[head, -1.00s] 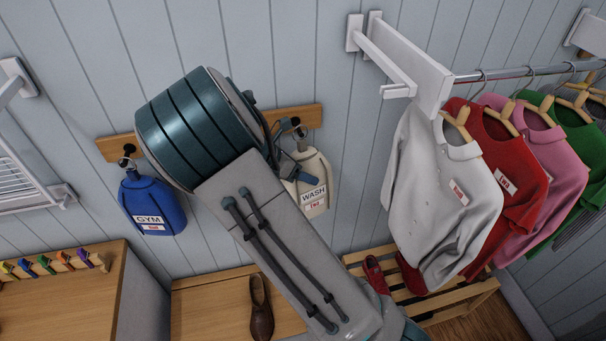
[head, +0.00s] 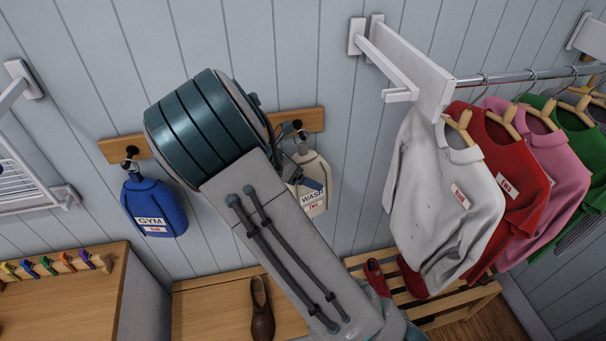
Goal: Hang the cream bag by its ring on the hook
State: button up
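The cream bag (head: 314,172), with a label reading WASH, is at the wall just right of my arm's big wrist joint. Its left part is hidden behind my arm. A dark hook (head: 299,127) on the wooden wall rail (head: 315,119) is right above the bag's top. Whether the ring is around the hook is too small to tell.
A blue GYM bag (head: 154,206) hangs from the rail's left hook. Shirts (head: 447,205) hang on a rod at the right, under a white bracket (head: 416,72). Below are a wooden bench (head: 215,302) with a brown shoe (head: 262,310) and a slatted rack (head: 465,303) with red shoes.

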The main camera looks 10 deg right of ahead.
dwell(0.3)
jog(key=b+v, duration=0.2)
jog(key=v, duration=1.2)
jog(key=s+d+r+m+t+y, duration=0.1)
jog(key=s+d+m+y, duration=0.3)
jog(key=s+m, duration=0.7)
jog(key=s+d+r+m+t+y+b, duration=0.1)
jog(key=s+d+m+y, duration=0.4)
jog(key=s+m, duration=0.6)
jog(key=shift+s+d+m+t+b, duration=0.3)
jog(key=shift+s+d+t, duration=0.15)
jog(key=shift+d, duration=0.2)
